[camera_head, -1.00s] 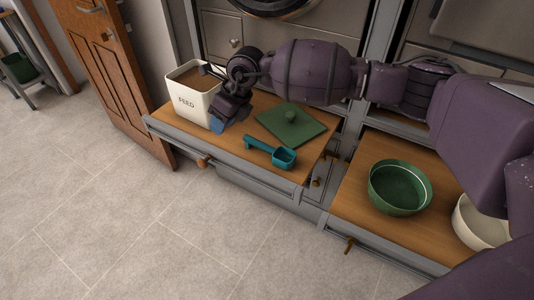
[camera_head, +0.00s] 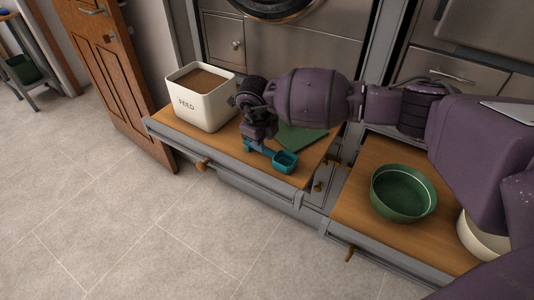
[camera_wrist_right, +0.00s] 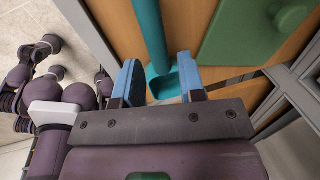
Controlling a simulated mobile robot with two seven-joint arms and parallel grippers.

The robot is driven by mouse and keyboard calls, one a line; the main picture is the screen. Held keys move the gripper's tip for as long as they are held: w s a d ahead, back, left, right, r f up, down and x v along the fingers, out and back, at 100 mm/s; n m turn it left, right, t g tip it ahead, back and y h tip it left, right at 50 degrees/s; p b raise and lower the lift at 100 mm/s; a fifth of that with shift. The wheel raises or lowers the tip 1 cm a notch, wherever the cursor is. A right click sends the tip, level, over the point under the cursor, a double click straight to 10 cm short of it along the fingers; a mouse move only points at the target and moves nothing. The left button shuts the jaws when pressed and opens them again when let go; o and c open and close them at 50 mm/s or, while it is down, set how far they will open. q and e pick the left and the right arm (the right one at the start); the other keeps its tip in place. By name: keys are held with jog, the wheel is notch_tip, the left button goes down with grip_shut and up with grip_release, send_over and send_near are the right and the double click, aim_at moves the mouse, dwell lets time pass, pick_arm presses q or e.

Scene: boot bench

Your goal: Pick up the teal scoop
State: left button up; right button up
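The teal scoop (camera_head: 285,161) lies on the wooden top of the left bench section, its cup toward the right and its handle pointing left. My right gripper (camera_head: 260,138) is over the handle side and hides part of it. In the right wrist view the scoop (camera_wrist_right: 151,38) shows beyond and between the two blue fingertips of the right gripper (camera_wrist_right: 160,84), which stand apart. Whether the fingers touch the scoop cannot be told. My left gripper is in neither view.
A white bin marked FEED (camera_head: 203,107), filled with brown feed, stands left of the gripper. A green lid (camera_head: 302,138) lies right behind the scoop. A green bowl (camera_head: 403,194) and a cream bowl (camera_head: 480,238) stand on the right bench section.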

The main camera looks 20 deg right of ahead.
jog(key=shift+f, duration=0.6)
jog(key=f, duration=0.1)
jog(key=f+b, duration=0.1)
jog(key=f, duration=0.2)
jog(key=shift+w+d, duration=0.2)
jog(key=shift+w, duration=0.05)
jog(key=shift+r, duration=0.15)
grip_shut()
jog(key=shift+w+r, duration=0.1)
jog(key=shift+r, duration=0.45)
notch_tip(320, 180, up, 19)
jog(key=p, duration=0.3)
